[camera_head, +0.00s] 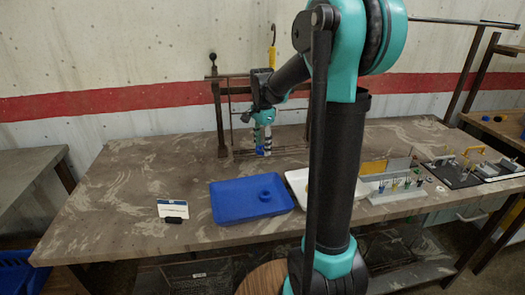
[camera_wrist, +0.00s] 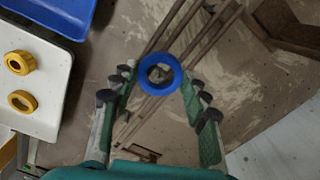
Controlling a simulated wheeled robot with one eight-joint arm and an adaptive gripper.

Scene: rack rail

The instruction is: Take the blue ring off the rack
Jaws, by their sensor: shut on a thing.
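The blue ring (camera_wrist: 146,84) is between my gripper's fingertips (camera_wrist: 160,76) in the wrist view, with its round opening facing the camera. My gripper is shut on it. In the head view my gripper (camera_head: 262,140) points down in front of the rack (camera_head: 221,125), low over the table, with a bit of blue at its fingers. The rack's thin rails (camera_wrist: 205,38) run diagonally behind the ring in the wrist view. I cannot tell whether a rail passes through the ring.
A blue tray (camera_head: 232,210) with a blue ring-shaped piece (camera_head: 265,195) lies in front. A white tray (camera_head: 297,183) is beside it, partly behind my arm; the wrist view shows yellow rings (camera_wrist: 20,62) in it. A small sign (camera_head: 173,209) stands left.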

